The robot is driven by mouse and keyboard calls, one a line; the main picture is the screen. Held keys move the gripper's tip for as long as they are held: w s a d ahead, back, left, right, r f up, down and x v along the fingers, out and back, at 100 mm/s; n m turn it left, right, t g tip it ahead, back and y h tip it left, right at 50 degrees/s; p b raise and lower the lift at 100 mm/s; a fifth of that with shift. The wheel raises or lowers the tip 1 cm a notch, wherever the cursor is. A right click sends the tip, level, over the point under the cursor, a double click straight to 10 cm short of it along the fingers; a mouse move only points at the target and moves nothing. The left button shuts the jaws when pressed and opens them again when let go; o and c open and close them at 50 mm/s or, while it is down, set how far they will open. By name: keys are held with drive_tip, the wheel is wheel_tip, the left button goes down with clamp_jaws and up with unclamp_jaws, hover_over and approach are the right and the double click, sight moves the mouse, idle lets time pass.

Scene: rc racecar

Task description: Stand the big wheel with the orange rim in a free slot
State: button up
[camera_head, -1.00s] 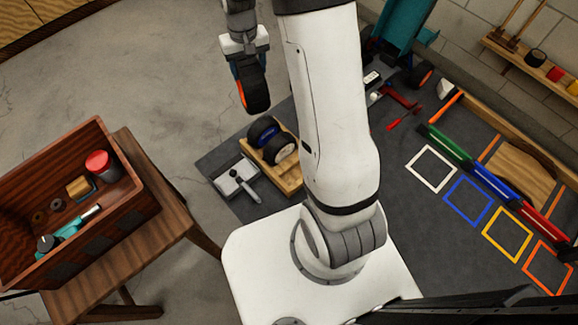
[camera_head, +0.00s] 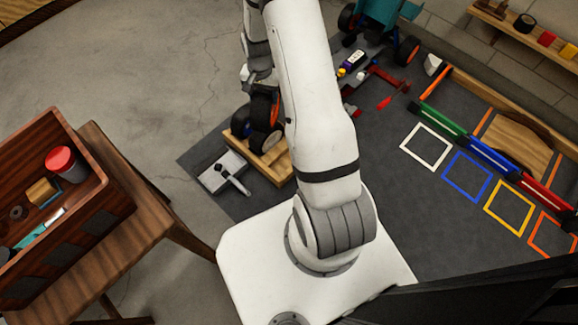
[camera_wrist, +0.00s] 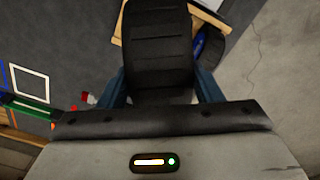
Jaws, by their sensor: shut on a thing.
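The big wheel (camera_head: 264,108) is a black tyre with a thin orange edge in the head view. My gripper (camera_head: 258,82) is shut on it and holds it upright at the wooden rack (camera_head: 273,169). In the wrist view its tread (camera_wrist: 158,50) stands between my blue fingers (camera_wrist: 160,88). Smaller dark wheels stand in the rack close to it; one with a blue rim (camera_wrist: 203,46) shows in the wrist view. The wheel's lower part overlaps them in the picture. I cannot tell whether it touches the rack, and the slot under it is hidden.
A grey tray-like block with a small handle tool (camera_head: 222,172) lies left of the rack on the dark mat (camera_head: 398,192). Coloured square outlines (camera_head: 466,177) lie right. A wooden table with a red-brown box (camera_head: 85,150) stands at the left. A teal car body (camera_head: 388,18) is at the back.

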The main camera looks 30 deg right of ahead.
drive_tip(key=s+d+f+m+b, duration=0.2)
drive_tip(key=f+m+b, duration=0.1)
drive_tip(key=f, duration=0.8)
drive_tip(key=s+d+f+m+b, duration=0.2)
drive_tip(key=d+f+m+b, duration=0.1)
drive_tip(key=f, duration=0.9)
drive_tip(key=shift+s+f+b, duration=0.25)
drive_tip(key=shift+b, duration=0.55)
wheel_tip(320, 180, down, 4)
drive_tip(key=shift+d+f+b, duration=0.1)
drive_tip(key=shift+f+b, duration=0.05)
drive_tip(key=shift+b, duration=0.8)
drive_tip(key=shift+c, duration=0.6)
drive_tip(key=o, duration=1.4)
